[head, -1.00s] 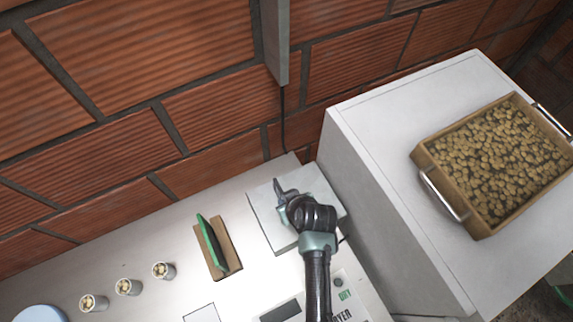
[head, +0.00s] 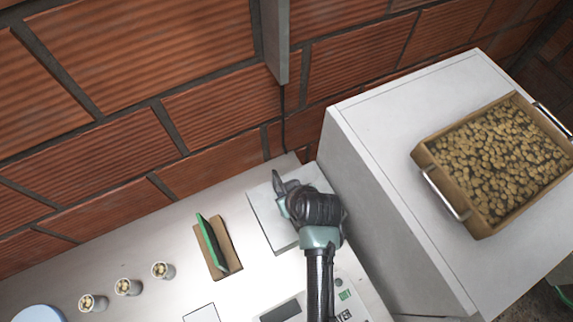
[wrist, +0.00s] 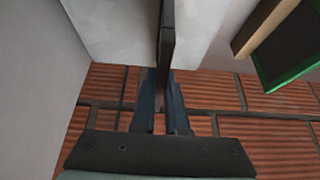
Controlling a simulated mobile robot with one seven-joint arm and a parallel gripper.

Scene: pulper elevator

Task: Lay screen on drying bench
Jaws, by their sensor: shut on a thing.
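My gripper (head: 284,192) is low over a pale square box (head: 264,216) on the metal counter. In the wrist view its fingers (wrist: 162,103) are shut on a thin dark bar (wrist: 167,40), which runs across pale surfaces. I cannot tell what the bar belongs to. A green panel (head: 210,243) stands tilted on a brown base (head: 227,240) left of the gripper. It also shows as a green-edged frame (wrist: 263,78) at upper right in the wrist view. I cannot tell for sure which thing is the screen or the drying bench.
A wooden tray (head: 428,163) of pale brown pieces, with metal handles, sits on a white cabinet (head: 365,110) at right. Three small filled cups (head: 128,287) and a blue round thing (head: 38,313) stand at left. The brick wall (head: 130,60) closes the back.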

